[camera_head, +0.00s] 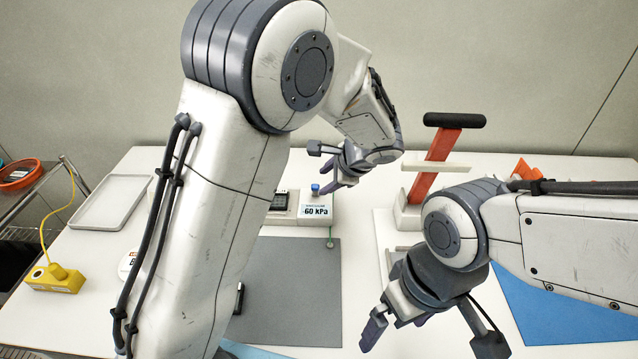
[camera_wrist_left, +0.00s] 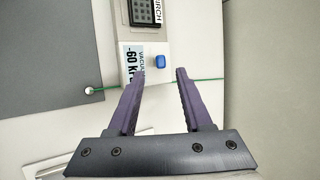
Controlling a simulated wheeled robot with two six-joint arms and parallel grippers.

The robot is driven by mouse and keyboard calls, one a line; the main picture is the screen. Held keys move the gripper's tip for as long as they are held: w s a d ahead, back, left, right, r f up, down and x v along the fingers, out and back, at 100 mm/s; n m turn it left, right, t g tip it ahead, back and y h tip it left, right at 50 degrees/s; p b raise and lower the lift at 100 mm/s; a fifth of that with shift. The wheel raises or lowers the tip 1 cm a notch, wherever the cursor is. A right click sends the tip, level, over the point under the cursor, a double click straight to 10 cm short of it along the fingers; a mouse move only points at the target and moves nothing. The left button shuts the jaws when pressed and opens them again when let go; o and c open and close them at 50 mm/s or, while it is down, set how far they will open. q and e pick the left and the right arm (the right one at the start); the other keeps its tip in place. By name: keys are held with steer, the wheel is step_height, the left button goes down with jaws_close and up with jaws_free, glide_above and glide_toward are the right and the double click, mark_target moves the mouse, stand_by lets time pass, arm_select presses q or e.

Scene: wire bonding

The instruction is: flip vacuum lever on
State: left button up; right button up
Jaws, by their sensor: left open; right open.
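The vacuum lever shows as a small blue knob (camera_head: 316,189) on a white box (camera_head: 318,211) labelled 60 kPa, at the back middle of the table. My left gripper (camera_head: 337,174) is open and empty, close to the knob in the head view. In the left wrist view the blue knob (camera_wrist_left: 159,61) lies just beyond the fingertips (camera_wrist_left: 160,75), between their lines, with no visible contact. The label (camera_wrist_left: 133,65) is partly hidden by one finger. My right gripper (camera_head: 432,332) is open and empty, low at the front right of the table.
A grey mat (camera_head: 300,290) lies in front of the box. A press with a red arm (camera_head: 434,160) and black handle stands right of it. A blue mat (camera_head: 560,315) is at right. A pale tray (camera_head: 112,202) and yellow box (camera_head: 55,278) are at left. A green line (camera_wrist_left: 215,84) crosses near the knob.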

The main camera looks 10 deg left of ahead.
arm_select(q)
steer(key=v, duration=0.5)
steer(key=shift+s, duration=0.15)
arm_select(e)
steer(key=shift+r, duration=0.1)
